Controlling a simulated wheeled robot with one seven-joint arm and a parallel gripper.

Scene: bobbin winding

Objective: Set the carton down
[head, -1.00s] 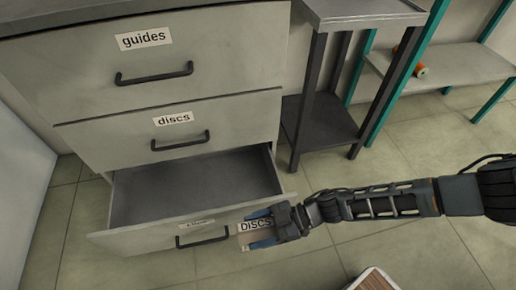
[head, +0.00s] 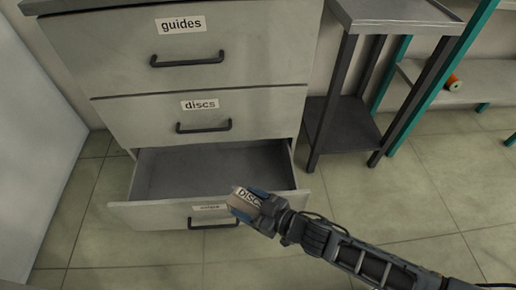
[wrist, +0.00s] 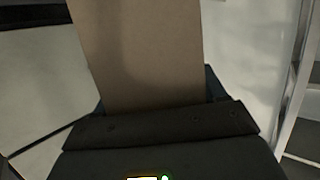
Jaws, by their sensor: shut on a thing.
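The carton (head: 243,206) is a small brown box with a white label reading "DISCS". My gripper (head: 256,198) is shut on it and holds it in front of the right part of the open bottom drawer, near its front panel. In the wrist view the carton (wrist: 140,55) stands up from between the jaws as a plain brown face. The open bottom drawer (head: 215,168) looks empty. Its front label is small and hard to read. I cannot tell the carton's exact height against the drawer front.
Above the open drawer are two shut drawers, labelled "guides" (head: 220,60) and "discs" (head: 240,122). A grey metal stand (head: 345,130) is to the right. Beyond it, a teal-framed shelf (head: 490,80) bears an orange spool (head: 453,83). Tiled floor (head: 430,200) is clear at the right.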

